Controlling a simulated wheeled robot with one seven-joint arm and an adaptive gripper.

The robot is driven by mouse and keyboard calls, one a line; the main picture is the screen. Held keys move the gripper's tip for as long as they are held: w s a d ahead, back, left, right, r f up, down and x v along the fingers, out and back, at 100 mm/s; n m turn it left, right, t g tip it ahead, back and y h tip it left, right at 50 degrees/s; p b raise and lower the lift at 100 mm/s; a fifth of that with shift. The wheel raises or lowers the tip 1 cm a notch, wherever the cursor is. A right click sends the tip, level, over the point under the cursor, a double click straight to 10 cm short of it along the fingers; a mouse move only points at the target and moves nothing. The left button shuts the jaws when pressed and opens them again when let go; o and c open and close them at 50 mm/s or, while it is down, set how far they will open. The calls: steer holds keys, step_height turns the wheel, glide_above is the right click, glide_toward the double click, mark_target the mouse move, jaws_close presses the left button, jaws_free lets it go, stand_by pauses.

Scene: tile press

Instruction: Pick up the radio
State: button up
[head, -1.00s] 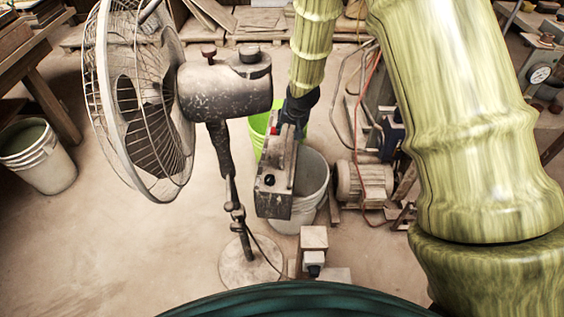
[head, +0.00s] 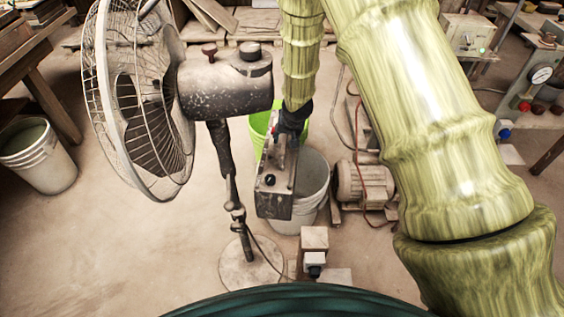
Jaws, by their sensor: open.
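A dark, worn, boxy object (head: 273,203) with a small red spot and a dark knob on top stands right of the fan, in front of the buckets. It may be the radio, but I cannot tell for certain. My gripper (head: 288,140) hangs from my arm's black wrist, directly over and behind the upper end of this object. It is open. Its fingertips blend into the dark box, so I cannot tell whether they touch or straddle it.
A standing fan (head: 145,100) is close on the left. A motor (head: 365,185) lies to the right. Small blocks (head: 314,240) stand in front.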

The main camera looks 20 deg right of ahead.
steer(key=shift+f, duration=0.25)
stand_by(0.7)
jaws_close()
steer(key=shift+r, duration=0.1)
